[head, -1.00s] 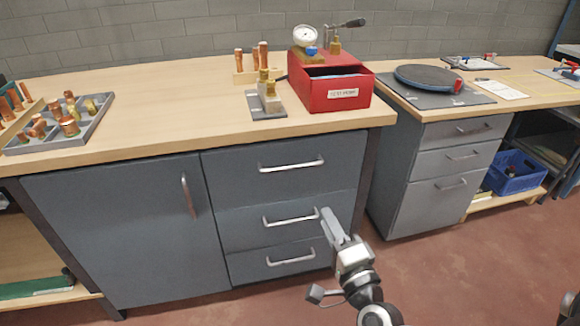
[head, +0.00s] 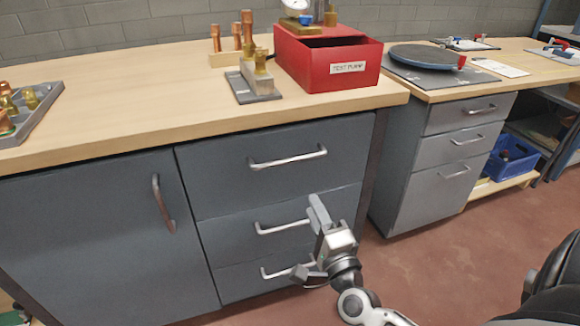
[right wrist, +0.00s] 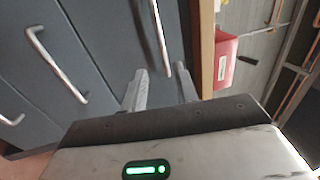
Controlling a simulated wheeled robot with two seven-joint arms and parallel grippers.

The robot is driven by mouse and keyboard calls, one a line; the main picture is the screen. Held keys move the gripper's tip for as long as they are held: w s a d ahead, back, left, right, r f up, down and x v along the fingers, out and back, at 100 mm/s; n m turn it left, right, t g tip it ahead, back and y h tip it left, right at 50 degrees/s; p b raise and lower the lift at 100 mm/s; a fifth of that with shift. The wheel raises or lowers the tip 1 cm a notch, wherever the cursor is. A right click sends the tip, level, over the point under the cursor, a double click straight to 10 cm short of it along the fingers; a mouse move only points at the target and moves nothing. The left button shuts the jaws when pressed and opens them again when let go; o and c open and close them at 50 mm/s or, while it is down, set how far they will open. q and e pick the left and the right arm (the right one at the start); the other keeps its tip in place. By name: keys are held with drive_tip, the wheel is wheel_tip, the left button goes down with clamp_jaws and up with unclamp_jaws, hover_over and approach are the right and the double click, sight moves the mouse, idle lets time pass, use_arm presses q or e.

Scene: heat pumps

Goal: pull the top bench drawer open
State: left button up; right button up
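The top bench drawer (head: 285,182) is a dark grey front right under the wooden bench top, and it is closed. Its silver bar handle (head: 288,160) also shows in the right wrist view (right wrist: 152,35), where it lies in line with the gap between my finger tips. My right gripper (head: 318,213) is open and empty, with two fingers apart in the right wrist view (right wrist: 162,88). In the head view it appears below and right of the top handle, over the right end of the middle drawer's handle (head: 283,228). My left gripper is not in view.
A grey cabinet door (head: 100,235) is left of the drawers. The bench top (head: 160,115) carries a red box (head: 312,72) and a small metal fixture (head: 255,82). A second drawer unit (head: 435,180) stands to the right. Reddish floor (head: 440,265) is clear in front of it.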

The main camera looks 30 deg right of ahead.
sight(292, 162)
drive_tip(key=x, duration=1.5)
drive_tip(key=shift+w+r, duration=0.1)
clamp_jaws()
